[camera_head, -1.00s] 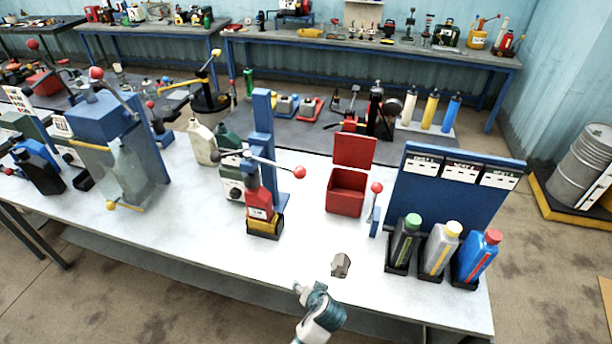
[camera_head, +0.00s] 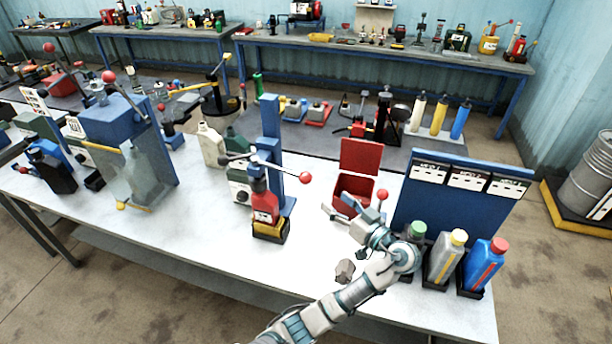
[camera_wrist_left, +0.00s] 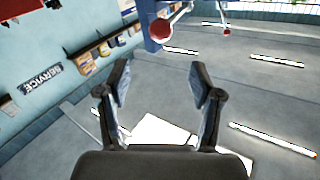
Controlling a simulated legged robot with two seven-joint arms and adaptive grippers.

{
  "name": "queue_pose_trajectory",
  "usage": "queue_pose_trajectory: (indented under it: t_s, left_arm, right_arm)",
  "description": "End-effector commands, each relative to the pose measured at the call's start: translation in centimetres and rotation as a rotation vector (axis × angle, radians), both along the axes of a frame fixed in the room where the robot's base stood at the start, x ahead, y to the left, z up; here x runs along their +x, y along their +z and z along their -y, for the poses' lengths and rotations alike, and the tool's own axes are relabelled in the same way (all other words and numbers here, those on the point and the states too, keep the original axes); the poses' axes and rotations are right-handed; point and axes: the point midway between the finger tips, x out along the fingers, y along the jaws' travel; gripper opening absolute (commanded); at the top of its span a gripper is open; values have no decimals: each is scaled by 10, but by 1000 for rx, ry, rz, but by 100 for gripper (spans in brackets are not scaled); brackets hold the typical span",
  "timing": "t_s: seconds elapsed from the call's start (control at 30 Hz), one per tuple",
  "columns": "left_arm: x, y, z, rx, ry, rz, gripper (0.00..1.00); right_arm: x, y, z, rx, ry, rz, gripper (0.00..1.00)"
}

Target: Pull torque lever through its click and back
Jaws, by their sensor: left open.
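The blue post press (camera_head: 271,130) stands upright on the white bench, with a lever whose red ball knob (camera_head: 305,178) points right. A red bottle (camera_head: 264,207) stands below it in a yellow and black base. A second short lever with a red knob (camera_head: 382,193) stands beside the red bin. My left gripper (camera_head: 338,207) reaches over the bench in front of the bin, right of the press knob and apart from it. In the left wrist view its fingers (camera_wrist_left: 158,82) are open and empty, with a red knob (camera_wrist_left: 160,28) beyond them. My right gripper is out of view.
The open red bin (camera_head: 360,157) is partly hidden by my gripper. A blue rack (camera_head: 455,205) with several bottles stands at right, close to my wrist. A small grey-brown piece (camera_head: 345,271) lies on the bench beside my forearm. The bench front left of it is clear.

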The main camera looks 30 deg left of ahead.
Motion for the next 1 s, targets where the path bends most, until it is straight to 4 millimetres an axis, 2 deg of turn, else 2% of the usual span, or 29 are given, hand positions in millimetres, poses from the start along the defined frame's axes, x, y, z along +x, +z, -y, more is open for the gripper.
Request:
queue_pose_trajectory:
  t_s: [0.03,0.3,0.5,0.7,1.0]
  left_arm:
    - [4,3,-13,3,5,-1,65]
    - [26,3,-73,3,3,-3,65]
    - [39,2,-107,1,1,-3,65]
    - [45,1,-123,0,-1,-3,65]
    - [46,0,-125,-2,-2,-3,65]
  right_arm:
    - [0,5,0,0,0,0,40]
    - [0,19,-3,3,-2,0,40]
    - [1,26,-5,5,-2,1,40]
    - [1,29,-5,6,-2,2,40]
    - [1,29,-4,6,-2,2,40]
